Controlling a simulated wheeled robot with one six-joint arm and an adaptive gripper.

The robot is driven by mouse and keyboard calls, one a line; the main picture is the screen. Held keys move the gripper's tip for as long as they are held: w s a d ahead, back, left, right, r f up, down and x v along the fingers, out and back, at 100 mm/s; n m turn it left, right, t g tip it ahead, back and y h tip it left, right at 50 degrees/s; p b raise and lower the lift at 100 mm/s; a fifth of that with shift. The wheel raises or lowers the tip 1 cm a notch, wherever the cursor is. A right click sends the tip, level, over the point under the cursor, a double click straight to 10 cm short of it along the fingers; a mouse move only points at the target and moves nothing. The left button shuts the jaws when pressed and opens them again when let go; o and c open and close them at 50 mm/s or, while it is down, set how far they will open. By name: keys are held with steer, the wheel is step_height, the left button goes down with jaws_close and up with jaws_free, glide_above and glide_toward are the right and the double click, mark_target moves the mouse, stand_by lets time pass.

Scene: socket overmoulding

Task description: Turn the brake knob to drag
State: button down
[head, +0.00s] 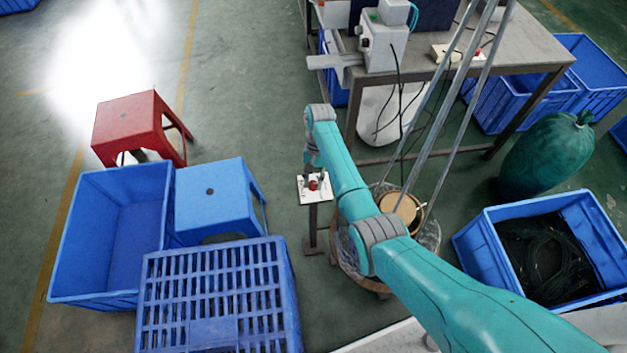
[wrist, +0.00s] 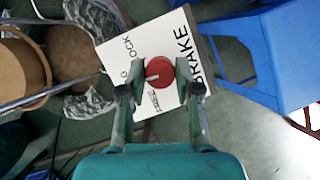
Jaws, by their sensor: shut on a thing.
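The red brake knob (wrist: 160,72) sits on a white panel (wrist: 185,25) printed with BRAKE, LOCK, FREE and a partly hidden word ending in G. Its pale pointer mark points left and slightly down in the wrist view, towards the side between that G and FREE; the exact setting is hard to tell. My gripper (wrist: 161,82) is shut on the knob, one finger on each side. In the head view, the knob (head: 312,185) and the panel (head: 306,198) top a thin post, with my gripper (head: 312,178) over them.
A blue stool (head: 215,190), a blue crate (head: 105,215) and a slatted blue crate (head: 215,290) stand left of the post. A round stand with a wooden-coloured drum (head: 402,207) is close on the right. A metal table (head: 510,50) stands behind.

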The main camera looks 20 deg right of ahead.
steer(key=shift+n, duration=0.6)
steer(key=c, duration=0.8)
jaws_free()
